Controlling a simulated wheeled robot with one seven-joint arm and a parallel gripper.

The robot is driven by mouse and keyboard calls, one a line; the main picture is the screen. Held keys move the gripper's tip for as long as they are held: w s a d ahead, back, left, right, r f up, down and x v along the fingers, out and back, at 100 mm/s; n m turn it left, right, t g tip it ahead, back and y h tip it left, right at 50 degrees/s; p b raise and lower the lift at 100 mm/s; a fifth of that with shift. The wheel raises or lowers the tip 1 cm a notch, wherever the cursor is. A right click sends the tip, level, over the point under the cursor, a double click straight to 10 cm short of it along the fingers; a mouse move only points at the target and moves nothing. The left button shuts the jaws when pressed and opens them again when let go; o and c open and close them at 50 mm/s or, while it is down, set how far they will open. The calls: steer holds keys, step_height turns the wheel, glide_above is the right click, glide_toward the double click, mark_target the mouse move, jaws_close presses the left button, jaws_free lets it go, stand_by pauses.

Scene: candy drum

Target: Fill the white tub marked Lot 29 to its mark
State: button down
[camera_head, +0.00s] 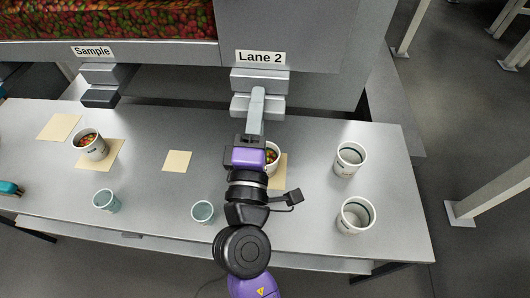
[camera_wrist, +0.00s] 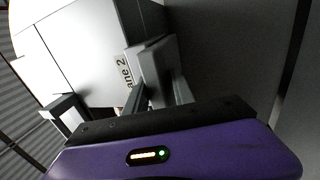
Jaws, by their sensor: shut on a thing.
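My gripper (camera_head: 251,137) is shut on the grey lever (camera_head: 257,107) below the Lane 2 label (camera_head: 260,58). In the wrist view, the fingers of my gripper (camera_wrist: 163,94) reach up to the grey block by that label (camera_wrist: 127,72). A white tub (camera_head: 272,168) with coloured candy in it stands beside and beneath my gripper, partly hidden by it. Another white tub (camera_head: 91,153) at the left also holds candy. Two white tubs (camera_head: 347,169) (camera_head: 352,226) at the right look empty. The tub markings are too small to read, so I cannot tell which is Lot 29.
Yellow squares lie on the grey table (camera_head: 320,190); one (camera_head: 177,161) is bare. Two pale teal cups (camera_head: 106,201) (camera_head: 202,212) stand near the front edge. A teal object (camera_head: 9,188) lies far left. The Sample outlet (camera_head: 101,84) is at the back left.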

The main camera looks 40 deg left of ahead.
steer(key=shift+w+r, duration=0.1)
steer(key=shift+r, duration=0.25)
steer(key=shift+r+v, duration=0.2)
steer(key=shift+v, duration=0.55)
steer(key=shift+r+v, duration=0.15)
steer(key=shift+v, duration=0.65)
